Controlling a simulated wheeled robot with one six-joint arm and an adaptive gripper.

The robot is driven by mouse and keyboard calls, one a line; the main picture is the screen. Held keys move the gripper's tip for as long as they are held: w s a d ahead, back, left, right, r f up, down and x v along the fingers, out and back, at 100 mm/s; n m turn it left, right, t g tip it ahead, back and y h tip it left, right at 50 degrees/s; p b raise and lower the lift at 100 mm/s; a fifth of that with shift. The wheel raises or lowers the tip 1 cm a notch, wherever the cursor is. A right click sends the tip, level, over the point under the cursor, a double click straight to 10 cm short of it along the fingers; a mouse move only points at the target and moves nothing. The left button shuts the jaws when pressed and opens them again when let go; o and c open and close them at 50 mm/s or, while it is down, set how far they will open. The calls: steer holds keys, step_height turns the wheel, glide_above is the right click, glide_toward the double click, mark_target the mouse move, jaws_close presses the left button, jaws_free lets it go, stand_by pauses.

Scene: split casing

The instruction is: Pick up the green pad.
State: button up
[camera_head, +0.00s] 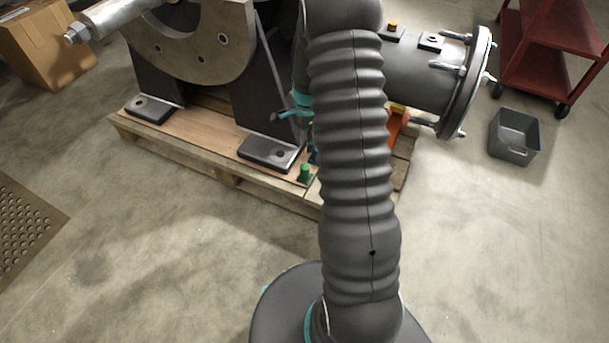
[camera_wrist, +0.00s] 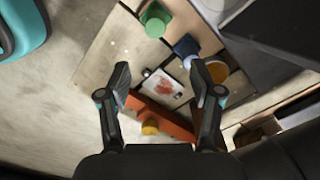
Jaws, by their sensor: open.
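The green pad (camera_wrist: 155,20) has a raised knob and lies on the wooden board near the top of the wrist view. In the head view the green pad (camera_head: 304,173) is a small piece at the front edge of the pallet, just left of my arm. My gripper (camera_wrist: 163,82) is open, with its two fingers apart over the board. Nothing is held between them. The green pad lies beyond the fingertips, apart from them. In the head view my arm hides most of the gripper.
Near the fingers lie a blue block (camera_wrist: 186,45), a white card with a red print (camera_wrist: 167,86), an orange bar (camera_wrist: 172,124) with a yellow knob, and an orange disc (camera_wrist: 217,72). A casing half (camera_head: 195,50) stands on the pallet (camera_head: 200,135). A grey bin (camera_head: 514,137) sits right.

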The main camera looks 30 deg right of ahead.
mark_target(305, 167)
step_height(305, 167, down, 9)
steer(key=shift+r+b, duration=0.15)
steer(key=shift+b, duration=0.15)
steer(key=f, duration=0.3)
steer(key=a+f, duration=0.1)
steer(key=shift+s+f, duration=0.25)
steer(key=shift+s, duration=0.1)
steer(key=shift+f, duration=0.35)
jaws_close()
